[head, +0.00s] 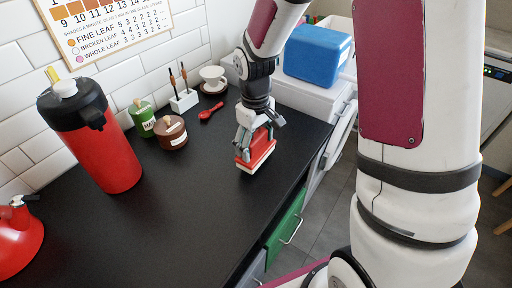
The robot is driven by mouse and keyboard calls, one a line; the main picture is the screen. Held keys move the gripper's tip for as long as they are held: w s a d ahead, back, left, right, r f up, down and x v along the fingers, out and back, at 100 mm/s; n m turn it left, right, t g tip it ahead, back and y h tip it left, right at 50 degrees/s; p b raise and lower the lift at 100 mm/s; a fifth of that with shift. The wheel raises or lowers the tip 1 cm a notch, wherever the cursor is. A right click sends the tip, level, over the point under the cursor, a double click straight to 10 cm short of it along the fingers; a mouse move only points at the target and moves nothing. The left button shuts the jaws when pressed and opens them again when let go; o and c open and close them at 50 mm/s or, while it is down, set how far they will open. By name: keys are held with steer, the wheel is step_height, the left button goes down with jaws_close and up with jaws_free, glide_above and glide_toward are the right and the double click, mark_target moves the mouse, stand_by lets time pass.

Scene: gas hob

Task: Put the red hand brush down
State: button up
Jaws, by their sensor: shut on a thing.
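The red hand brush (257,157) has a red back and pale bristles along its lower side. It is at the right part of the black counter (190,215), bristles downward. My gripper (256,138) is above it and shut on it, with fingers on both sides of the red back. The brush is at or just above the counter surface; I cannot tell whether the bristles touch it. The gripper hides part of the brush's top.
Behind the brush are a red spoon (211,109), a white cup (213,78), a white holder (184,101), a brown jar (171,134) and a green jar (142,117). A red flask (100,140) and red kettle (18,240) stand left. The counter's middle front is clear.

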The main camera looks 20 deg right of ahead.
steer(key=shift+f, duration=1)
steer(key=shift+f, duration=0.2)
steer(key=o, duration=1.6)
steer(key=shift+c, duration=0.2)
steer(key=shift+r, duration=0.15)
